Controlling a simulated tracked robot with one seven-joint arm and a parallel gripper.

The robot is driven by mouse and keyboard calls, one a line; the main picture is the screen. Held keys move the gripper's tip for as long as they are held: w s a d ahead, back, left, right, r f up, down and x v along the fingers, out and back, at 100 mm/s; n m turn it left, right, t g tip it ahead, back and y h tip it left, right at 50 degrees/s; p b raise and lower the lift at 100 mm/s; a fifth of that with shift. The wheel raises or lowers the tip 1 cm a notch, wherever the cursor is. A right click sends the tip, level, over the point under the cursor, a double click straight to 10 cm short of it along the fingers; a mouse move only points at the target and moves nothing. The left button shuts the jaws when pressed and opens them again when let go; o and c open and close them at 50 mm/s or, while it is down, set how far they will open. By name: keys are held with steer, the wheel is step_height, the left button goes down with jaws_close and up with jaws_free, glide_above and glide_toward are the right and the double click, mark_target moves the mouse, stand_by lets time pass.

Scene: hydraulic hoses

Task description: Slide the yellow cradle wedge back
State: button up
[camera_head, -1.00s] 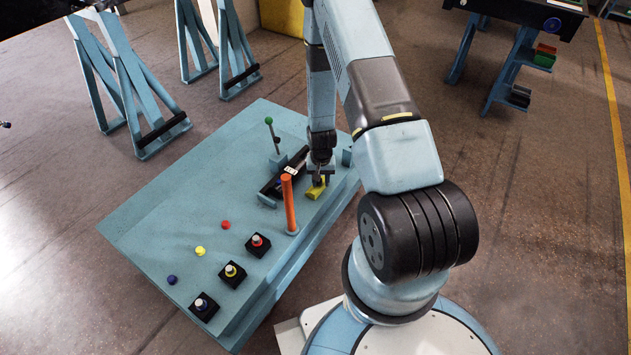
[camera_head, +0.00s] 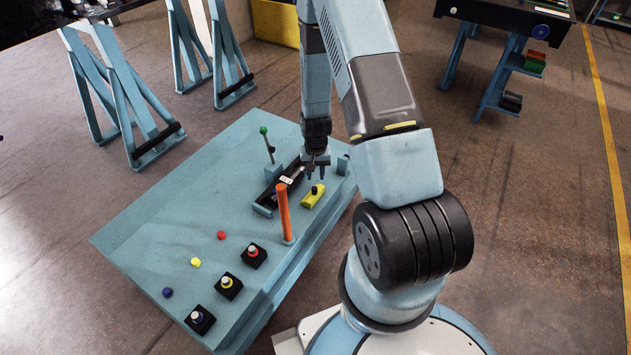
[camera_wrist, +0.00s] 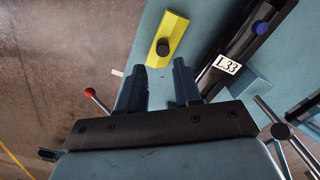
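The yellow cradle wedge (camera_head: 312,196) lies on the blue bench top, just in front of the black cradle (camera_head: 284,184). It has a dark knob on top. In the wrist view the wedge (camera_wrist: 168,38) lies beyond my fingertips, beside the black part with the "L33" label (camera_wrist: 227,64). My gripper (camera_head: 317,176) is above and behind the wedge. In the wrist view my gripper (camera_wrist: 162,72) has its two blue fingers apart with nothing between them. The fingers look clear of the wedge and its knob.
An orange post (camera_head: 284,213) stands close in front of the cradle. A green-knobbed lever (camera_head: 267,145) stands behind it. Black valve blocks (camera_head: 228,285) and coloured caps (camera_head: 195,262) sit at the front left. The bench's left middle (camera_head: 170,215) is bare.

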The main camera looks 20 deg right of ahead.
steer(key=shift+r, duration=2.65)
steer(key=shift+r, duration=0.1)
step_height(320, 180, up, 28)
steer(key=s+a+n+t, duration=0.2)
steer(key=s+t, duration=0.1)
steer(key=s+a+r+n+t, duration=0.2)
steer(key=s+r, duration=1.7)
steer(key=s, duration=0.2)
steer(key=shift+a+t, duration=0.15)
steer(key=shift+t, duration=0.15)
